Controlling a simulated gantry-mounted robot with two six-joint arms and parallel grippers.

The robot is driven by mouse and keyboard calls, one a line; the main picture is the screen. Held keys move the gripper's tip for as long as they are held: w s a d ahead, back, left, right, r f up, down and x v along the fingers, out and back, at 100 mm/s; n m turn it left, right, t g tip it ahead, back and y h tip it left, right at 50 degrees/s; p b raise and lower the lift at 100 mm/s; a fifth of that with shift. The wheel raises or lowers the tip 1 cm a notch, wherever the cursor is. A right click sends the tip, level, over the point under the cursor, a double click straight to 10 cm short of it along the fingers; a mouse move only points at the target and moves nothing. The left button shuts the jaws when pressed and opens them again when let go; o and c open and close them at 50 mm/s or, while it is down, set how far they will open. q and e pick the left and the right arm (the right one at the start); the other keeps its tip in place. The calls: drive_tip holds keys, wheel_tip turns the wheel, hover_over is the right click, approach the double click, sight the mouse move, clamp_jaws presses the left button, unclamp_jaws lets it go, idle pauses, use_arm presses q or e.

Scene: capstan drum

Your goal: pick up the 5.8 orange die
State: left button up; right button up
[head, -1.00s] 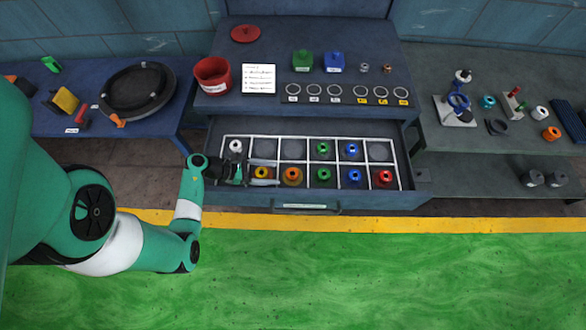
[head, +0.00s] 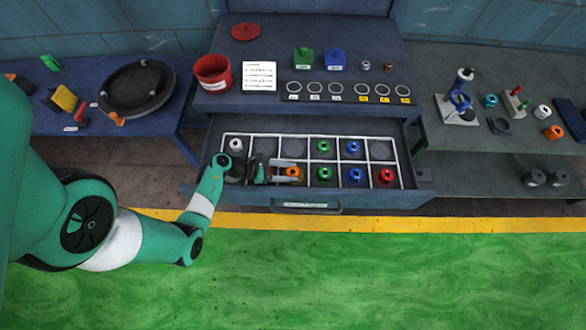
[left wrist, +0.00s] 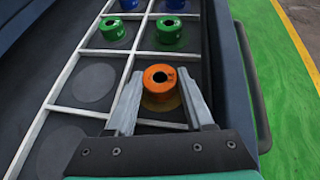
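The orange die (head: 292,172) is a short round piece with a hole in its top. It stands in a front-row compartment of the open drawer (head: 310,197). My left gripper (head: 288,171) reaches in from the left with its fingers apart, one on each side of the die. In the left wrist view the orange die (left wrist: 160,80) sits between the fingertips, with an amber disc (left wrist: 160,103) under it. The gaps to the fingers are very small, and I cannot tell whether they touch. A marking on its side is too small to read. My right gripper is not in view.
Green (head: 323,173), blue (head: 354,174) and red (head: 387,176) dies stand to the right in the front row. A white die (head: 235,145) is at the back left. White dividers separate the compartments. The worktop (head: 225,105) overhangs behind the drawer.

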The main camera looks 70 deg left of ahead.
use_arm(q)
clamp_jaws()
drive_tip(key=shift+r, duration=0.1)
